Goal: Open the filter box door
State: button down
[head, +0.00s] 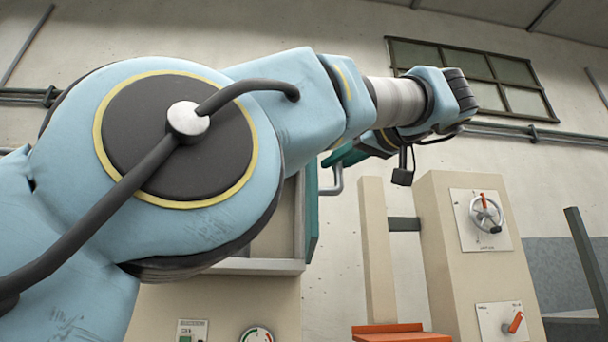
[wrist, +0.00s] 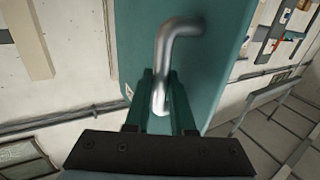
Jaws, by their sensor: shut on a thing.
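The filter box door (head: 312,212) is a teal panel seen nearly edge-on in the head view, standing out from the right side of the beige box (head: 255,266). Part of the box's inside shows, so the door stands open by some amount; my arm hides much of the box. The door fills the upper middle of the wrist view (wrist: 210,60). Its bent metal handle (wrist: 178,27) also shows in the head view (head: 336,181). My gripper (wrist: 160,76) has its green fingers shut on the lower part of the handle.
A beige post (head: 377,250) and a machine column with a handwheel (head: 486,214) and an orange-red lever (head: 514,323) stand to the right. An orange part (head: 400,331) is low in front. A window (head: 480,75) and pipes are on the back wall.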

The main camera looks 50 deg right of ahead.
jog(key=c, duration=0.8)
grip_release()
jog(key=v, duration=1)
jog(key=shift+s+a+b, duration=0.1)
jog(key=shift+s+b, duration=0.2)
jog(key=shift+s, duration=0.05)
